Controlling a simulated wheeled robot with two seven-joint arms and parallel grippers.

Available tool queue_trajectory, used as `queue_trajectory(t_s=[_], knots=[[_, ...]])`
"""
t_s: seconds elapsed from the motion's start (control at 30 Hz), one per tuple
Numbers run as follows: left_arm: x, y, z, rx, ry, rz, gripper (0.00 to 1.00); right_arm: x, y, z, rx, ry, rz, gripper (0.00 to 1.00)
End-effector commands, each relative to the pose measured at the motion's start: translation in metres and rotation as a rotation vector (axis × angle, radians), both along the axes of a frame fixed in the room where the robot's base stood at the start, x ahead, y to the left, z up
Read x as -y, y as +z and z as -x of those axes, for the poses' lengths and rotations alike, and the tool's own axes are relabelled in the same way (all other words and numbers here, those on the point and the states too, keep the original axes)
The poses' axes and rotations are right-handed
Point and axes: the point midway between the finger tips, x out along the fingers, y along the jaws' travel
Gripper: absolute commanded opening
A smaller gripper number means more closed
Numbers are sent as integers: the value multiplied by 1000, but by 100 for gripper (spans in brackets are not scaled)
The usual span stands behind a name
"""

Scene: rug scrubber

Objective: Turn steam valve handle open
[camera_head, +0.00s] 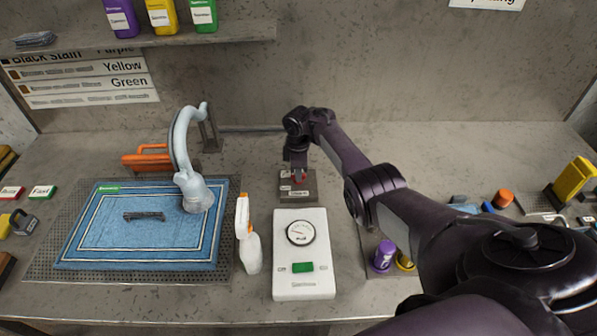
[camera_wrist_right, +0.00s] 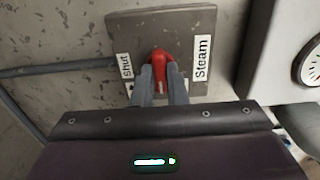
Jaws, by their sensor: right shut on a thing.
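The steam valve's red handle (camera_wrist_right: 160,64) sits on a grey plate (camera_wrist_right: 188,28) with a "Shut" label at its left and a "Steam" label at its right in the right wrist view. The handle points roughly along the plate between the labels. My right gripper (camera_wrist_right: 162,82) is shut on the red handle, one finger on each side. In the head view the valve plate (camera_head: 297,194) lies at the back middle of the table, with my right gripper (camera_head: 297,173) right over it. Part of the handle is hidden by the fingers. My left gripper is not in view.
The white gauge box (camera_head: 303,278) stands just in front of the valve. A white and orange spray bottle (camera_head: 248,240) is left of it. A blue rug (camera_head: 120,245) with a pale hose head (camera_head: 197,195) on it lies further left. Purple and yellow bottles (camera_head: 384,256) stand at the right.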

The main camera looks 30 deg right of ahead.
Motion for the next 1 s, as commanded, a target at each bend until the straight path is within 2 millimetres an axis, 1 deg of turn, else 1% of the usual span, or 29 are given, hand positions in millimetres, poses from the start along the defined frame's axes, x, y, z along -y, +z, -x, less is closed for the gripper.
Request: queue_trajectory(t_s=[0.5,0.53,0.7,1.0], knots=[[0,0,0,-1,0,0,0,-1,0,0,1,23,0,0],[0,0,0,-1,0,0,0,-1,0,0,1,23,-1,14],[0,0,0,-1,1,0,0,-1,0,0,1,21,-1,35],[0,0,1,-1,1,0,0,0,3,0,1,19,-1,35]])
